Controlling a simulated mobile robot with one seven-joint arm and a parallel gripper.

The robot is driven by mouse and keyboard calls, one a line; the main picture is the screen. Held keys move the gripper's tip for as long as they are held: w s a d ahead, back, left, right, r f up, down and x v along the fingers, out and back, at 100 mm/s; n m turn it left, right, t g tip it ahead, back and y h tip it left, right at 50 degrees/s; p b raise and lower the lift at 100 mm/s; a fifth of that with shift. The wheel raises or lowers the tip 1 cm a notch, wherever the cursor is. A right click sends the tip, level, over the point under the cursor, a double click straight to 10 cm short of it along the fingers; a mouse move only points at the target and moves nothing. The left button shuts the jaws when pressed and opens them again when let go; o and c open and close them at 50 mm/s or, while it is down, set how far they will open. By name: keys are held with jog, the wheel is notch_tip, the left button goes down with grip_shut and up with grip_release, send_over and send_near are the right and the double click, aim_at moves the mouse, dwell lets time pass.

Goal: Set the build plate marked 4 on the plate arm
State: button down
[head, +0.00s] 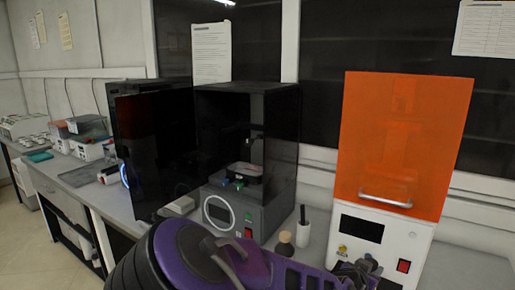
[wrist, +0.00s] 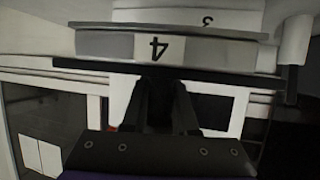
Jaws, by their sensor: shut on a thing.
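In the wrist view, a grey build plate marked 4 (wrist: 115,46) shows upside down, with a dark strip along its picture-lower edge. My gripper (wrist: 160,88) reaches up to that edge and is shut on the plate; the exact grip spot is dark and hard to see. A second plate marked 3 (wrist: 225,20) shows just beyond it. In the head view my purple arm fills the bottom middle, and I cannot make out the gripper or the held plate there. I cannot clearly identify the plate arm in either view.
A dark-hooded printer (head: 245,130) with a grey base stands mid-bench. An orange-hooded white printer (head: 400,150) stands right. A white cup (head: 303,233) and a small brown bottle (head: 284,245) sit between them.

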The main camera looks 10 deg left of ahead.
dwell(0.4)
jog(key=shift+s+d+r, duration=0.1)
jog(key=shift+s+r, duration=0.15)
jog(key=shift+r, duration=0.05)
jog(key=s, duration=0.1)
jog(key=s+r+n+y+p, duration=0.1)
jog(key=s+n+t+y+p, duration=0.1)
jog(key=shift+a+r, duration=0.25)
jog(key=shift+r, duration=0.15)
jog(key=shift+s+a+n+t+y, duration=0.3)
jog(key=shift+s+a+n+y, duration=0.1)
jog(key=shift+n+y, duration=0.15)
jog(key=shift+a, duration=0.2)
